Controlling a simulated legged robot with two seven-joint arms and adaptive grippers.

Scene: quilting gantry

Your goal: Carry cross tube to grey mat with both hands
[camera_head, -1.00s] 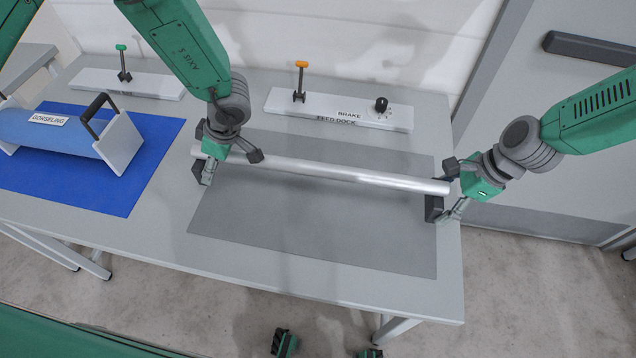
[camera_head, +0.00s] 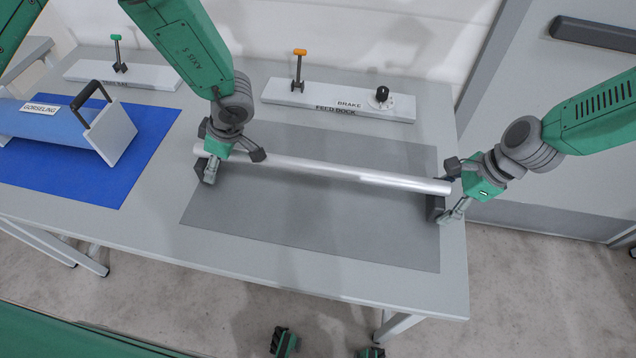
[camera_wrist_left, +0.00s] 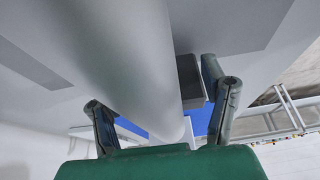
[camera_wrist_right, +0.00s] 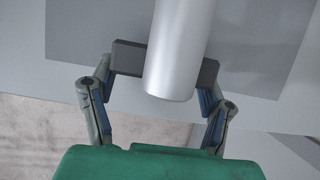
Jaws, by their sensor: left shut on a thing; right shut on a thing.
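The cross tube (camera_head: 330,172) is a shiny silver tube lying crosswise over the grey mat (camera_head: 300,235), tilted slightly down to the right in the head view. My left gripper (camera_head: 212,162) is shut at its left end. My right gripper (camera_head: 450,190) is shut at its right end. A dark block shows at each tube end, in the left wrist view (camera_wrist_left: 190,78) and the right wrist view (camera_wrist_right: 128,57), between the fingers. The right tube end (camera_wrist_right: 172,80) sits between the fingers. Whether the tube touches the mat is unclear.
A blue roll (camera_head: 45,125) with a dark handle lies on a blue mat (camera_head: 120,180) at the left. The white feed dock (camera_head: 335,100) with an orange-topped lever and black knob stands behind the grey mat. Another white panel (camera_head: 150,75) has a green-topped lever. The table's front strip is clear.

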